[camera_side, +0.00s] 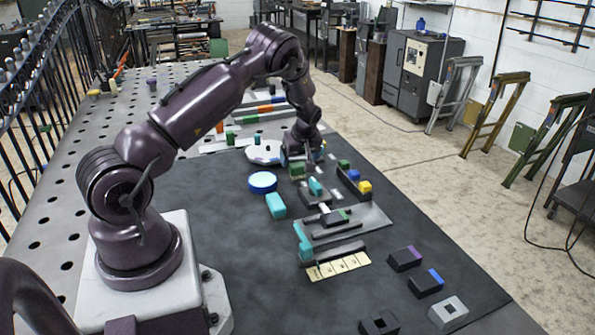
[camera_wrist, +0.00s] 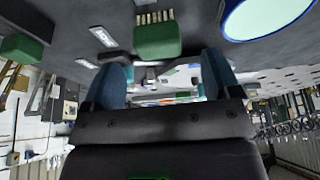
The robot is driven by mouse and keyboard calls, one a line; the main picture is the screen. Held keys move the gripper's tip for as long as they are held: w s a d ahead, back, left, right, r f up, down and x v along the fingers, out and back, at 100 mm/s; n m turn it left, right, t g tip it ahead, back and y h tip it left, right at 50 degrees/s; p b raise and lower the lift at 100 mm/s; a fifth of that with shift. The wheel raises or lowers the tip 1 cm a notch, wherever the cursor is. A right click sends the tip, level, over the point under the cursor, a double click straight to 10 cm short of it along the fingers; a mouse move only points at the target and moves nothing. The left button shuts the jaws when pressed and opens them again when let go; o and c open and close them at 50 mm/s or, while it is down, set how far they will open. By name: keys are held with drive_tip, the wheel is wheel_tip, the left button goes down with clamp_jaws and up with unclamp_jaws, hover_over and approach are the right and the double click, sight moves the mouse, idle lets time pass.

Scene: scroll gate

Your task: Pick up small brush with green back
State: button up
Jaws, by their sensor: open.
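In the wrist view a small brush with a green back (camera_wrist: 158,42) and pale bristles (camera_wrist: 158,16) shows near the top middle. It lies beyond my open gripper (camera_wrist: 163,68), roughly in line with the gap between the fingers. I see no contact. In the side view my gripper (camera_side: 300,158) is low over the far part of the dark mat. A green block-like thing (camera_side: 298,170) just in front of it looks like the brush, but it is too small to be sure. The fingertips are partly hidden there.
A round blue-rimmed dish (camera_side: 262,182) is close by on the left, also in the wrist view (camera_wrist: 262,14). A teal block (camera_side: 276,206), another green block (camera_side: 343,163) and a yellow-topped piece (camera_side: 364,187) stand around. The mat's front left is clear.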

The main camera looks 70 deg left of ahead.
sight(298, 165)
drive_tip(key=x, duration=0.5)
drive_tip(key=shift+d+f, duration=0.1)
drive_tip(key=shift+d, duration=0.05)
drive_tip(key=c, duration=1)
